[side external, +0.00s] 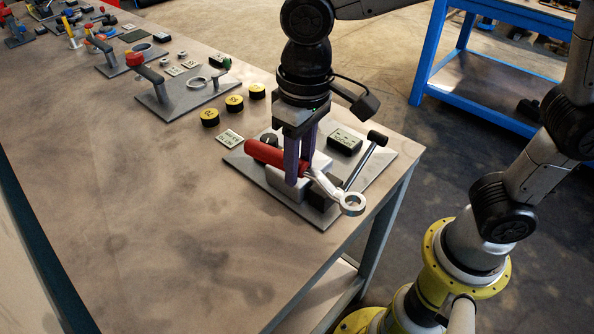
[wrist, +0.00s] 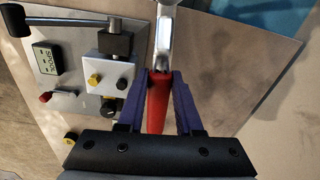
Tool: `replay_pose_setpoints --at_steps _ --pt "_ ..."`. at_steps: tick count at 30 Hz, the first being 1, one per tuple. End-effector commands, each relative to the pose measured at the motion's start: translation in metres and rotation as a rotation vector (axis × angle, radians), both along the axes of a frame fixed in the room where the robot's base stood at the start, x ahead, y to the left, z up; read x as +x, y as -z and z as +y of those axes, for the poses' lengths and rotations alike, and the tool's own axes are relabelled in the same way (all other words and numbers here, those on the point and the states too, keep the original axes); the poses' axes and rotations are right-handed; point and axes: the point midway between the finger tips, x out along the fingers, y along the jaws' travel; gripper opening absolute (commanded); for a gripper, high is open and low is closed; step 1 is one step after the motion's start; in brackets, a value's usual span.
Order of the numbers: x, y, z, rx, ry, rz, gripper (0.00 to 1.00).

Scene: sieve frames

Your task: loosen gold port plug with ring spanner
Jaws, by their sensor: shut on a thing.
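A ring spanner with a red handle (side external: 272,156) and silver shank is held in my gripper (side external: 298,176), which is shut on the handle. Its open ring (side external: 352,204) points to the right and sits over the near right edge of the grey plate. In the wrist view the red handle (wrist: 156,100) lies between the purple fingers (wrist: 159,88); the ring is cut off at the top. A small gold plug (wrist: 95,80) shows on a pale block (wrist: 117,72) left of the spanner. The spanner appears apart from it. In the side view my fingers and the spanner hide the gold plug.
The grey plate (side external: 380,158) also bears a black-headed lever (side external: 377,138) and a dark display box (side external: 345,142). Several yellow-topped black discs (side external: 234,103) and another plate (side external: 160,108) lie farther back. The bench's near left is clear.

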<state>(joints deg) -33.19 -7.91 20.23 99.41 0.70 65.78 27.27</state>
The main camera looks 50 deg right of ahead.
Motion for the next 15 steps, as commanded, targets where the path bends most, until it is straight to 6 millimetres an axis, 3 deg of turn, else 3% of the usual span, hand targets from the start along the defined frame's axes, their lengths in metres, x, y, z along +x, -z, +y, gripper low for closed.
replay_pose_setpoints --at_steps 5,9,15 --pt "0.063 -0.013 -0.016 -0.007 -0.018 -0.023 0.0" --pt "0.114 -0.015 -0.047 -0.013 0.017 -0.037 0.0" --pt "0.161 -0.009 -0.097 -0.021 0.112 -0.056 0.0"
